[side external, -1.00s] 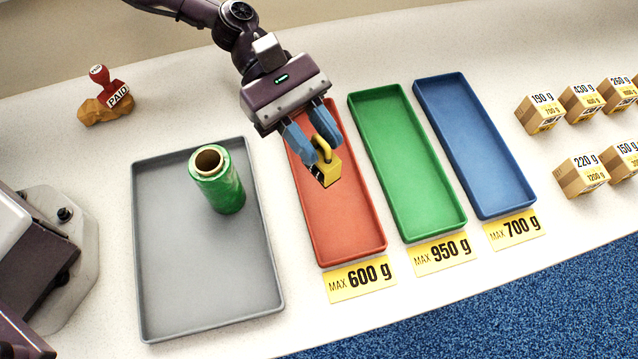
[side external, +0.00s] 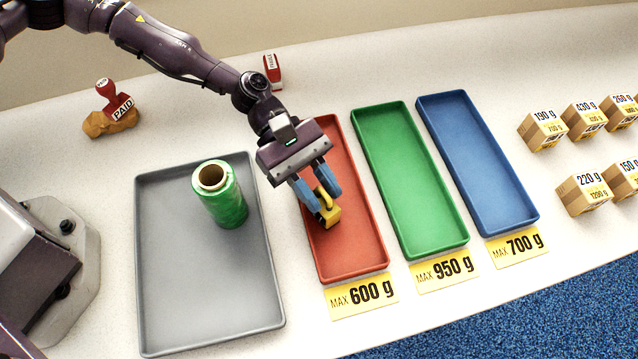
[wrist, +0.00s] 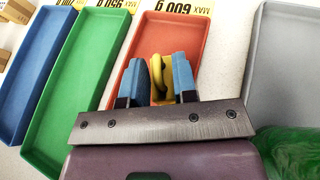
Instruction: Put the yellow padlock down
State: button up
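The yellow padlock (side external: 330,216) is between the two blue fingers of my gripper (side external: 318,192), over the left part of the red tray (side external: 350,245). My gripper is shut on it, with the padlock's body below the fingertips. In the wrist view the padlock (wrist: 157,76) shows between the fingers, against the red tray (wrist: 187,38). It is low in the tray; I cannot tell whether it touches the floor. The card before the red tray reads MAX 600 g (side external: 362,295).
The green tray (side external: 415,185) and blue tray (side external: 480,165) stand to the right, with MAX 950 g and MAX 700 g cards. The grey tray (side external: 210,295) at left holds a green film roll (side external: 222,200). Labelled cartons (side external: 541,131) stand far right. Two red stamps (side external: 108,95) (side external: 273,72) stand behind.

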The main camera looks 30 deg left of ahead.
jog(key=o, duration=0.4)
jog(key=shift+o, duration=0.2)
jog(key=a+r+m+t+y, duration=0.1)
jog(key=a+r+m+y, duration=0.3)
jog(key=a, duration=0.5)
jog(key=a+r+m+y, duration=0.25)
jog(key=a+r, duration=0.35)
jog(key=a, duration=0.3)
jog(key=s+a+r+m+t+y, duration=0.3)
jog(key=s+a+r, duration=0.3)
jog(key=r, duration=0.4)
jog(key=s+a+r+m+t+y, duration=0.3)
jog(key=s+a+r+t, duration=0.3)
jog(key=a+r, duration=0.3)
jog(key=shift+s+r+m+t, duration=0.35)
jog(key=shift+s+r, duration=0.3)
jog(key=shift+r, duration=0.2)
